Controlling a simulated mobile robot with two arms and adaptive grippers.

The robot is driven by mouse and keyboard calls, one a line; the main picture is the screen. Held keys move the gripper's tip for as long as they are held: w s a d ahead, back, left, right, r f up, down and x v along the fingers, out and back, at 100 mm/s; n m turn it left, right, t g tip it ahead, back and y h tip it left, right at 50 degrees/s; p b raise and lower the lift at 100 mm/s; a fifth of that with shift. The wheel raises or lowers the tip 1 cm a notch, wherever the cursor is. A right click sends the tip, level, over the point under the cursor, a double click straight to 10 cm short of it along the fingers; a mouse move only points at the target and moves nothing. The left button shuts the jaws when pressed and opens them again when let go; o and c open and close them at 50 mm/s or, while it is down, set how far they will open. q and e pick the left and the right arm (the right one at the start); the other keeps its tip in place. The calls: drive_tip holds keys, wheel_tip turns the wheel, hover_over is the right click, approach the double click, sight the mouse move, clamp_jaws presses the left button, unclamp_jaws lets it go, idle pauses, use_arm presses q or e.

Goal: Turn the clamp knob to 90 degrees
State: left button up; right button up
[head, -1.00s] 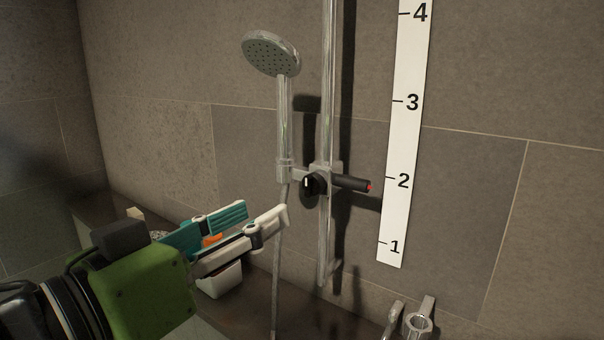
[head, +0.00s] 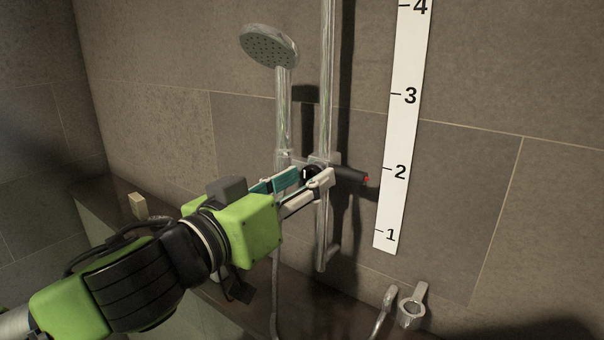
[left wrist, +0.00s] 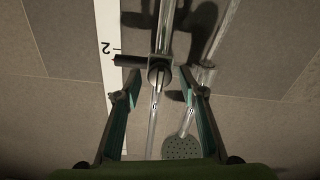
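The black clamp knob (head: 309,174) sits on the slider of the chrome shower rail (head: 326,100). A black lever (head: 352,175) with a red tip sticks out right from the slider, level with the 2 on the white scale (head: 386,215). My left gripper (head: 312,179) is open at the knob, partly hiding it. In the left wrist view the knob (left wrist: 159,74) shows between the two spread fingertips, with a gap on each side. Whether the fingers reach around it in depth I cannot tell. My right gripper is not in view.
The hand shower (head: 270,46) hangs left of the rail, its hose running down behind my gripper. A beige block (head: 137,205) stands on the ledge at left. The wall right of the scale is clear.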

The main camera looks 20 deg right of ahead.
use_arm(q)
drive_tip(key=c, duration=0.8)
drive_tip(key=shift+m, duration=0.4)
drive_tip(key=m, duration=0.2)
drive_tip(key=shift+m+p, duration=0.35)
drive_tip(key=shift+m, duration=0.05)
drive_tip(key=m, duration=0.3)
drive_tip(key=shift+m+p, duration=0.3)
drive_tip(key=shift+m, duration=0.1)
drive_tip(key=m+p, duration=0.1)
drive_tip(key=m, duration=0.4)
drive_tip(key=shift+r, duration=0.1)
drive_tip(key=m, duration=0.5)
drive_tip(key=shift+p, duration=0.4)
drive_tip(key=shift+r+m, duration=0.1)
drive_tip(key=shift+m, duration=0.3)
